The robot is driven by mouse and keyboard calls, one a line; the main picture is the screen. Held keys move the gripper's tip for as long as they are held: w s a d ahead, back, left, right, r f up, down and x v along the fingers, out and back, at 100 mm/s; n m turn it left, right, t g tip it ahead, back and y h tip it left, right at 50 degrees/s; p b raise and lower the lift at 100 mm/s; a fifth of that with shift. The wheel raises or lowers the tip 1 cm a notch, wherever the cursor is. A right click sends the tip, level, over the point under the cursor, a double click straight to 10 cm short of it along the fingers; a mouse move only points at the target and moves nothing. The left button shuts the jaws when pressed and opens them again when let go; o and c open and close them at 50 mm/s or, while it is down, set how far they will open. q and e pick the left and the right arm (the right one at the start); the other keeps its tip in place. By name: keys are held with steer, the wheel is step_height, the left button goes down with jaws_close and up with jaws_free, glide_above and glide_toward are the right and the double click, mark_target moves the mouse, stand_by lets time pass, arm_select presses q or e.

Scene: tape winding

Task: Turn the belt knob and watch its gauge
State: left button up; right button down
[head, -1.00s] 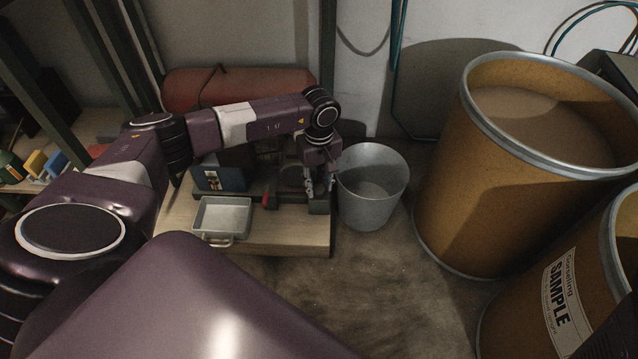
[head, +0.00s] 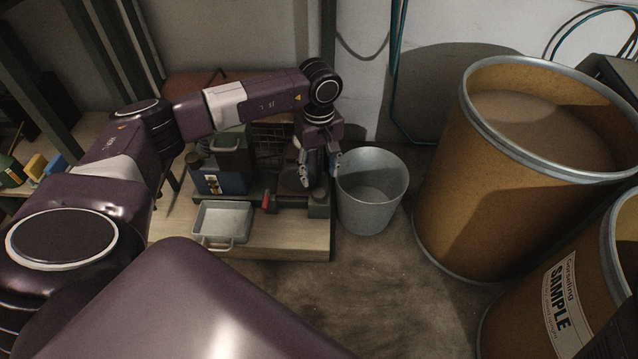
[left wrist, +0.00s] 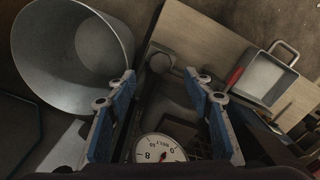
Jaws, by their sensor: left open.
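A round white gauge (left wrist: 160,150) with a red needle and the word BELT shows at the bottom of the left wrist view, partly cut off by the gripper body. Its dial is turned over in that view, and the needle's reading is hard to tell. My left gripper (head: 318,178) is open and points down over the right end of the bench, with nothing between its fingers. Its blue-padded fingers (left wrist: 160,85) frame dark machine parts in the wrist view. A round grey part (left wrist: 160,60) lies beyond the fingertips; I cannot tell whether it is the belt knob. My right gripper is out of view.
A grey bucket (head: 372,205) stands close to the right of the gripper. A metal tray (head: 222,220) and a red part (head: 267,201) sit on the wooden bench (head: 280,240). Large brown drums (head: 450,200) stand at the right. Floor in front is clear.

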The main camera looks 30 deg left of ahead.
arm_select(q)
step_height(320, 180, up, 5)
stand_by(1.4)
